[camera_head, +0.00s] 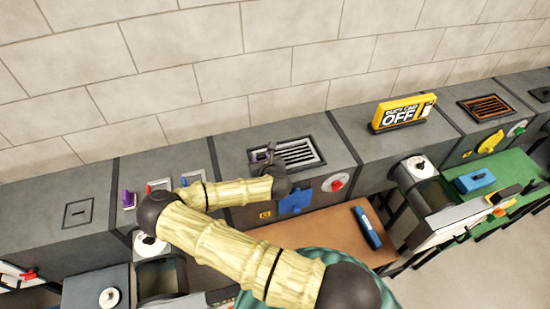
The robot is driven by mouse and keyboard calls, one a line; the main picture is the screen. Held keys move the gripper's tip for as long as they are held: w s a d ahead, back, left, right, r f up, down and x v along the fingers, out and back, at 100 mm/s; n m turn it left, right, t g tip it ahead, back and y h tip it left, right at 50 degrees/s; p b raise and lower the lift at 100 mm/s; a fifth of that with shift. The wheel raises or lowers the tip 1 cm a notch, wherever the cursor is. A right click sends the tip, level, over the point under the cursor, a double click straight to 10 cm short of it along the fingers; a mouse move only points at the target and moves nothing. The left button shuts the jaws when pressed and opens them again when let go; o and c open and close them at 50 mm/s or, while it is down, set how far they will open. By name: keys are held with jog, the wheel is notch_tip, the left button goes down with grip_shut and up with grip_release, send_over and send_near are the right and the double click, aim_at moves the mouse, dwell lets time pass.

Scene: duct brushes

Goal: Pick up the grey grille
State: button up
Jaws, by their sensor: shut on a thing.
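The grey grille (300,153), with pale slats, lies in a dark-framed opening on top of the grey duct box in the middle of the head view. My gripper (271,153) is at the grille's left end, pointing down, and is shut on it. The fingertips are small and dark here, so the exact contact is hard to make out.
A blue-handled tool (367,228) rests on a brown bench (325,222). A purple item (129,200) stands left. The tiled wall (270,60) closes the back.

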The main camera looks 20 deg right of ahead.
notch_tip(320, 180, up, 10)
jog(key=b, duration=0.2)
dwell(0.3)
jog(key=shift+d, duration=0.1)
dwell(0.3)
